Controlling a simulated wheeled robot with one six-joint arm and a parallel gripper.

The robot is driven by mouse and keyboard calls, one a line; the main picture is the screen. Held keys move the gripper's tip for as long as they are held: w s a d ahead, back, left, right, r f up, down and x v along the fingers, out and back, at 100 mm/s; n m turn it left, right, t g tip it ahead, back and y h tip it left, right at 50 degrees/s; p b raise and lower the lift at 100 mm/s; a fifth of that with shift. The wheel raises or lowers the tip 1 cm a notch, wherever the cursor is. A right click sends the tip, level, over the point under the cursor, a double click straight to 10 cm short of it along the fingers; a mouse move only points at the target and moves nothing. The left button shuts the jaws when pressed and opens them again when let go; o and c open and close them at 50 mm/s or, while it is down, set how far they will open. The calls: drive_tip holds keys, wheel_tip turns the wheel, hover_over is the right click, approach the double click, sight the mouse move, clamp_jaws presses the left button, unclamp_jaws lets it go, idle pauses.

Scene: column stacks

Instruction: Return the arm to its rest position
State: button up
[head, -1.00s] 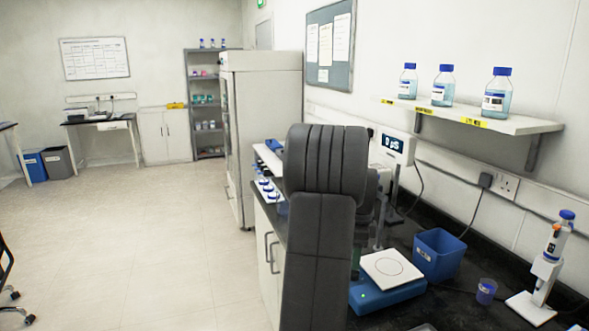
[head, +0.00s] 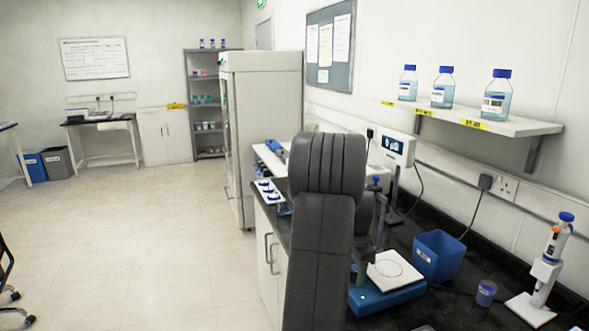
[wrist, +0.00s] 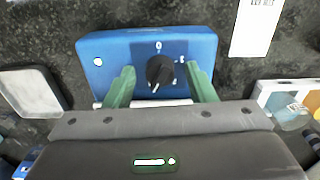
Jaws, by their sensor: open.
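My arm (head: 322,215) rises bent in the middle of the head view and hides part of the bench. My gripper (wrist: 160,70) shows in the wrist view with two green fingers apart and nothing held between them. Beyond the fingers is a blue device (wrist: 195,45) with a black knob (wrist: 160,70); the gap between fingers and knob cannot be judged. In the head view a blue stirrer-like device (head: 395,297) with a white square top (head: 394,270) sits right of my arm. A green fingertip shows at its left side; the rest of the gripper is mostly hidden.
A meter (head: 396,150) stands behind. A shelf (head: 490,120) with three bottles is on the right wall.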

drive_tip(key=n, duration=0.7)
drive_tip(key=shift+n, duration=0.4)
drive_tip(key=n, duration=0.4)
drive_tip(key=shift+n, duration=1.8)
drive_tip(key=shift+r, duration=0.1)
